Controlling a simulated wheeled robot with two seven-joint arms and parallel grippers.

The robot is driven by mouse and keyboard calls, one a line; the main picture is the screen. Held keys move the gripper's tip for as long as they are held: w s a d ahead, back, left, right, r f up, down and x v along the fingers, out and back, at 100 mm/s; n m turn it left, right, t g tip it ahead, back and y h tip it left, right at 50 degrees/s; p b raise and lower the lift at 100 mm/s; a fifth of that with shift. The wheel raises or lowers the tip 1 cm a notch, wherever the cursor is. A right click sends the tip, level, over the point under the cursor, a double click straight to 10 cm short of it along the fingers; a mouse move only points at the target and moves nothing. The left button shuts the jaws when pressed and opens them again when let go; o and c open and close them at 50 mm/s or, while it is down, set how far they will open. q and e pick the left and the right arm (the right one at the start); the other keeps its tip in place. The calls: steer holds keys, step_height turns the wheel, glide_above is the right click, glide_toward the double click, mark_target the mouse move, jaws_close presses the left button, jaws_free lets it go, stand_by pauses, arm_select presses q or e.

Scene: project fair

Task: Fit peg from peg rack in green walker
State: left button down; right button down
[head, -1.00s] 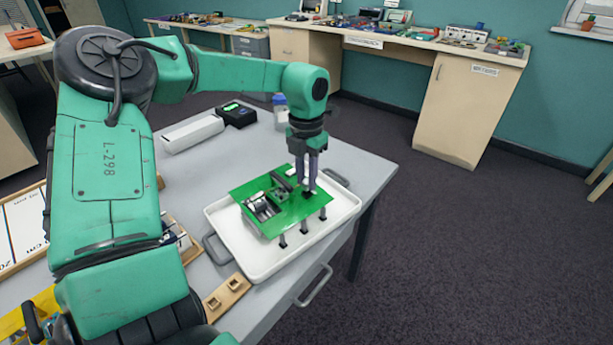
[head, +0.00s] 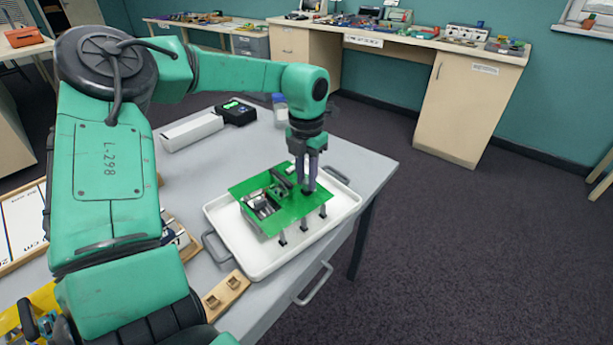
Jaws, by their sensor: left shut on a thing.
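The green walker (head: 284,213), a flat green plate on several dark-footed legs with small parts on top, stands on a white tray (head: 255,265). My left gripper (head: 308,187) points straight down over the plate's right rear part, with its fingertips close to the plate surface. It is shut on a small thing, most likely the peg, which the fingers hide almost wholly. I cannot tell whether the peg is in a hole. The peg rack may be the wooden strip with small square blocks (head: 228,296) at the table's front edge. My right gripper is not in view.
The tray has grey handles and sits on a grey table (head: 352,165). A white box (head: 192,132), a black device (head: 236,112) and a blue-lidded container (head: 280,108) stand behind. My left arm covers the table's left side.

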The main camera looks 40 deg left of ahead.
arm_select(q)
steer(key=shift+f+b, duration=0.35)
steer(key=shift+b, duration=0.05)
stand_by(0.5)
steer(key=c, duration=0.6)
jaws_free()
steer(key=shift+r, duration=0.15)
steer(key=shift+r+p, duration=2.7)
steer(key=shift+r, duration=0.95)
steer(key=shift+r, duration=0.1)
